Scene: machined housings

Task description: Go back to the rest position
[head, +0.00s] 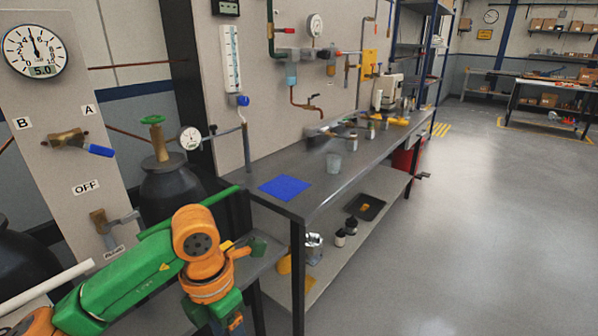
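My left arm, green and orange, comes in from the lower left and bends down at an orange joint. It runs out of the bottom edge, and I cannot make out its gripper's fingers. The arm is in front of a low dark bench (262,262) and hides part of it. My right arm and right gripper are not in the head view. No machined housing can be made out.
A gas cylinder (168,190) stands at left. The grey floor (480,230) at right is clear.

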